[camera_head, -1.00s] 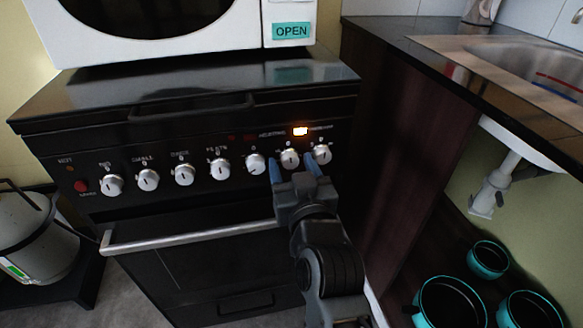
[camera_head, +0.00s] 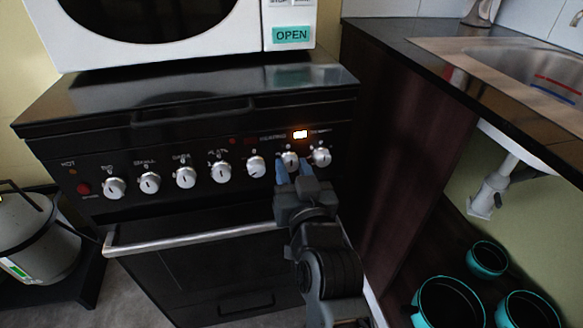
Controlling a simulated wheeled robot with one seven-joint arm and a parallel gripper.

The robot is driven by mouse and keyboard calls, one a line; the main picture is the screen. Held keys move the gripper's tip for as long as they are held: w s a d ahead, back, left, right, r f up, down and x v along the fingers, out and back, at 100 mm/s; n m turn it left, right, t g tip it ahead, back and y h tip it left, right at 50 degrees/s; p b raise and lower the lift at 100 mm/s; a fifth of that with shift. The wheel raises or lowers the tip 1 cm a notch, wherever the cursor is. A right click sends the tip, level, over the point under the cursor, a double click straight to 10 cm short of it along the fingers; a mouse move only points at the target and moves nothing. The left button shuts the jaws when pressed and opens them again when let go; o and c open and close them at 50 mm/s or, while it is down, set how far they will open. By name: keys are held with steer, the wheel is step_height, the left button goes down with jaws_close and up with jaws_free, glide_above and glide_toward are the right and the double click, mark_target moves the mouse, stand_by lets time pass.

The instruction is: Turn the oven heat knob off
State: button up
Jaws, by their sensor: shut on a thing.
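The black oven (camera_head: 190,265) has a row of silver knobs on its front panel. My gripper (camera_head: 292,166) is at the second knob from the right, with its blue fingertips closed around that knob (camera_head: 289,158). The fingers and gripper body hide the lower part of the knob. The rightmost knob (camera_head: 320,157) is just right of my fingers, and another knob (camera_head: 256,167) is to their left. An orange light (camera_head: 300,134) glows above the gripped knob. Which knob is the heat knob cannot be read clearly.
The oven door handle (camera_head: 190,238) runs across below the knobs, left of my wrist. A white microwave (camera_head: 150,50) stands on the oven. A dark cabinet side (camera_head: 395,150) is close on the right, with teal pots (camera_head: 450,305) beyond it.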

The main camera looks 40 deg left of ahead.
steer(key=shift+s+a, duration=0.1)
steer(key=o, duration=1)
steer(key=v, duration=0.7)
steer(key=shift+s+d+p, duration=0.25)
steer(key=shift+d+p, duration=0.05)
steer(key=shift+p, duration=0.1)
